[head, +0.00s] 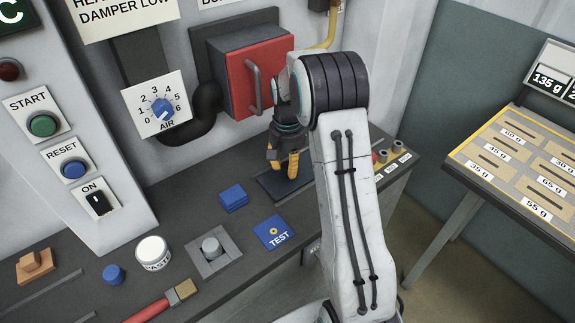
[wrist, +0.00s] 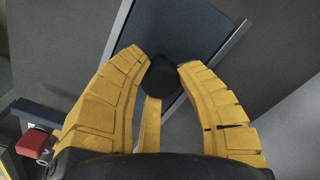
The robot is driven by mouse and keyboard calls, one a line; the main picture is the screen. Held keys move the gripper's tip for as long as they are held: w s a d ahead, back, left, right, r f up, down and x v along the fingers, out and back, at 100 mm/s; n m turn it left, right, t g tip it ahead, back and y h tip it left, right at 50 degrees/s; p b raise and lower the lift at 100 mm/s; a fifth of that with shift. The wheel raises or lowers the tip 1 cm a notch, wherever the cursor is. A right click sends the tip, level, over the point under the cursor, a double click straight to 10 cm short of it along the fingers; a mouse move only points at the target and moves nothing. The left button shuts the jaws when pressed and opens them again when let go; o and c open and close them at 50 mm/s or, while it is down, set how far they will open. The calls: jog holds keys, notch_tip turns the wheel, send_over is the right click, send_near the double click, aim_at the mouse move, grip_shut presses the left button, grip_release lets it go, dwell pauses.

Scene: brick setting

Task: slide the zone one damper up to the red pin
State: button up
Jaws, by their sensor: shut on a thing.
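My gripper (head: 285,163) is low over the bench in front of the red furnace door, partly hidden by my own arm. In the wrist view its yellow fingers (wrist: 163,80) are closed around a black rounded knob (wrist: 163,72). The knob stands over a dark blue plate (wrist: 190,25) with a pale edge strip. In the head view a dark slab (head: 270,190) lies under the fingers. No zone one label is readable. A small red piece (wrist: 38,143) shows at lower left of the wrist view; I cannot tell if it is the red pin.
The red door (head: 258,75) stands behind my gripper. Blue blocks (head: 233,198), a blue TEST plate (head: 273,232), a white jar (head: 152,253) and a red-handled brush (head: 160,303) are on the bench. Small coloured pegs (head: 382,156) stand right of my arm.

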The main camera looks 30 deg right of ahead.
aim_at(303, 167)
grip_shut()
jog(key=d, duration=0.3)
jog(key=w+d+p, duration=0.1)
jog(key=d, duration=0.1)
jog(key=shift+d, duration=0.3)
jog(key=o, duration=0.9)
grip_release()
jog(key=shift+r, duration=0.1)
notch_tip(303, 167, up, 12)
jog(key=shift+w, duration=0.1)
